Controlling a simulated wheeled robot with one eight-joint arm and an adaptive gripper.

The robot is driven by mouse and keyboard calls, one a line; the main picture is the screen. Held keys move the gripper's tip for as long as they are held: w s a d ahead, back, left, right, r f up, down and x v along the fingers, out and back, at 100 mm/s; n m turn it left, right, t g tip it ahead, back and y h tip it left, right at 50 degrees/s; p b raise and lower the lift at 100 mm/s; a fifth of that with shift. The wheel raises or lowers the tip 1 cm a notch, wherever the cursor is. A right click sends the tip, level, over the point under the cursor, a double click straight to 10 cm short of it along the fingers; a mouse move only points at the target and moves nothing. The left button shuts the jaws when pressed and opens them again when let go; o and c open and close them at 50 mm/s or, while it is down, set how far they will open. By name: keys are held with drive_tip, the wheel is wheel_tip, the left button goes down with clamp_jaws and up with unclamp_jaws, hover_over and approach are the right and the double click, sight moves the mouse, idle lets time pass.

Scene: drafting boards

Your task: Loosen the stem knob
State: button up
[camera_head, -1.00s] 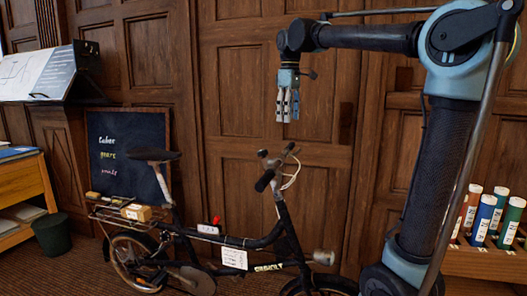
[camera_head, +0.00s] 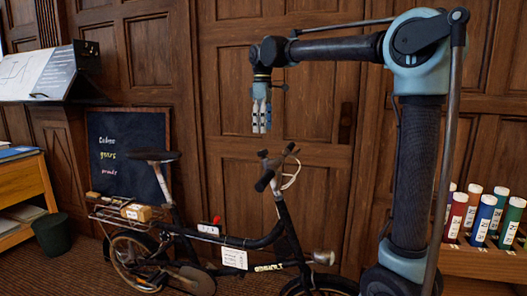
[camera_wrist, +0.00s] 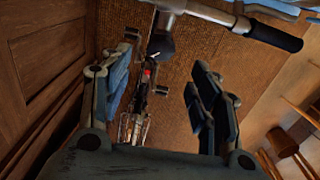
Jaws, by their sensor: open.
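A black bicycle (camera_head: 262,242) stands side-on before the panelled wall, its handlebar (camera_head: 265,180) at the top of the front stem. My gripper (camera_head: 262,130) points down, open and empty, in the air just above the handlebar and apart from it. In the wrist view my two blue fingers (camera_wrist: 160,78) are spread wide. The handlebar's black grip (camera_wrist: 272,34) and the silver stem top (camera_wrist: 172,8) lie at the upper edge there. I cannot make out the stem knob for certain.
A chalkboard (camera_head: 126,130) leans on the wall behind the saddle (camera_head: 152,155). A dark bin (camera_head: 52,233) and a wooden desk (camera_head: 20,185) stand at the left. Coloured tubes (camera_head: 483,220) stand in a wooden rack at the right. The air around my gripper is clear.

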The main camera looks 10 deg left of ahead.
sight(263, 153)
wheel_tip(263, 153, down, 10)
drive_tip(key=shift+r, duration=0.25)
drive_tip(key=shift+c, duration=0.2)
drive_tip(key=c, duration=1)
